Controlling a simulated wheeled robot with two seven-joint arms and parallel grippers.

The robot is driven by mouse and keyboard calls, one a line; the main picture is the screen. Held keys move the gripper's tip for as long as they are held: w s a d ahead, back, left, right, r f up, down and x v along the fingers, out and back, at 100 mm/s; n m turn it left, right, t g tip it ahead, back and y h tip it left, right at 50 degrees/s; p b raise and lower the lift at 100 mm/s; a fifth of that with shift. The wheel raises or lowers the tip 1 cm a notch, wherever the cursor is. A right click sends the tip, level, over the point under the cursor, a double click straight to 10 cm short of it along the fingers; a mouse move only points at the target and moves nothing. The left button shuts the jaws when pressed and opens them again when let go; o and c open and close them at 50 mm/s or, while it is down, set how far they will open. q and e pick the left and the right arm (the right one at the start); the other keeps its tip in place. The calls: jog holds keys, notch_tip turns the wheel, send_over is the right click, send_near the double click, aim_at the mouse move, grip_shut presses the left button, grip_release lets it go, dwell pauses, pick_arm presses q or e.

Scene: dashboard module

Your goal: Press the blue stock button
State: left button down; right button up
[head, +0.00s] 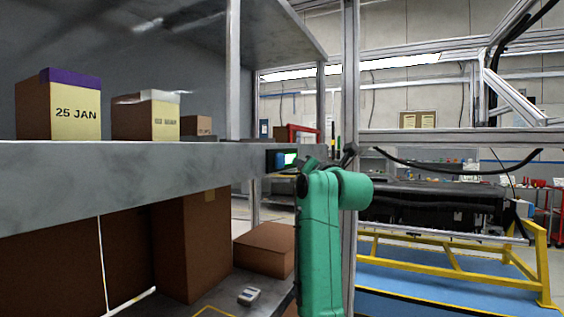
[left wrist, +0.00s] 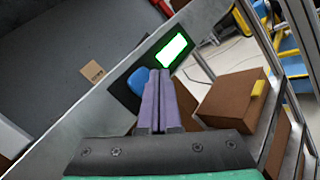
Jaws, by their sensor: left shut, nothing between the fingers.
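The blue button (left wrist: 138,82) sits on a dark panel (left wrist: 122,94) on the grey shelf's front edge, beside a lit white screen with a green border (left wrist: 172,50). In the head view the panel shows small at the shelf's right end, with the blue button (head: 279,157) partly in view. My left gripper (left wrist: 157,72) is shut and empty. In the left wrist view its fingertips lie just right of the button and overlap its edge; I cannot tell whether they touch. In the head view the left gripper (head: 308,165) is beside the panel. My right gripper is not in view.
The grey shelf (head: 130,163) holds boxes, including one marked 25 JAN (head: 75,110). Brown cartons (head: 265,248) stand below it. A metal post (head: 349,130) rises close to the right of my left arm. A yellow frame (head: 450,265) stands further right.

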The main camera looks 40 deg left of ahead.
pick_arm(q)
jog(key=d, duration=0.1)
jog(key=w+d, duration=0.1)
jog(key=d, duration=0.1)
jog(key=shift+w+d, duration=0.1)
jog(key=shift+d, duration=0.1)
dwell(0.7)
